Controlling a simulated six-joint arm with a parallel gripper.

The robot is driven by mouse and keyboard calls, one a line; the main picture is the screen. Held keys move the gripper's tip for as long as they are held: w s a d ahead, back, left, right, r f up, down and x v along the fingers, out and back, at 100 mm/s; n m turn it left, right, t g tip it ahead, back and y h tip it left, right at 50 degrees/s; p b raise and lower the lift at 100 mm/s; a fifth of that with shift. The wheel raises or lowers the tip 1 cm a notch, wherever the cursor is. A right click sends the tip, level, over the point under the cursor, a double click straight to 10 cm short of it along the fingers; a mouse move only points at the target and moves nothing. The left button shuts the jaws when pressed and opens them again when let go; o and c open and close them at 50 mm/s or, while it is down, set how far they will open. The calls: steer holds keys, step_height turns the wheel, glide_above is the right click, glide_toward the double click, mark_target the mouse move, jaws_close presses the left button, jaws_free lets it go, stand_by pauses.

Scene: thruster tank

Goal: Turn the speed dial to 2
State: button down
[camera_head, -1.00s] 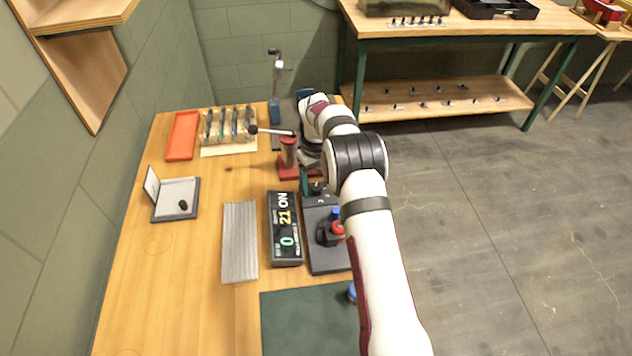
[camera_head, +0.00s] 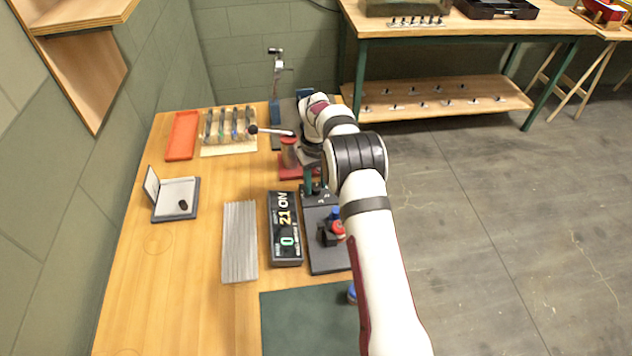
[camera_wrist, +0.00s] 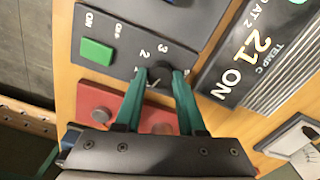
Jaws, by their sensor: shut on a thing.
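The speed dial (camera_wrist: 160,77) is a small dark knob on a dark control panel (camera_wrist: 135,22), with the digits 2 and 3 printed beside it in the wrist view. My gripper (camera_wrist: 160,74) has its green fingers shut on the dial, one on each side. The fingers hide part of the dial, and I cannot tell which digit its pointer faces. In the head view my gripper (camera_head: 309,184) reaches down to the far end of the panel (camera_head: 325,258). A display (camera_head: 285,228) left of the panel reads 0 and 21 ON.
A green button (camera_wrist: 97,51) sits on the panel, and a red-topped knob (camera_head: 337,229) stands nearer the front. A red base with a post and lever (camera_head: 289,152) stands just behind my gripper. A ribbed metal block (camera_head: 240,242) lies left of the display. The left table front is clear.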

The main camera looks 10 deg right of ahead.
steer(key=m, duration=0.9)
steer(key=shift+m, duration=0.3)
steer(key=m, duration=0.4)
steer(key=shift+m, duration=2.6)
steer(key=c, duration=0.5)
jaws_free()
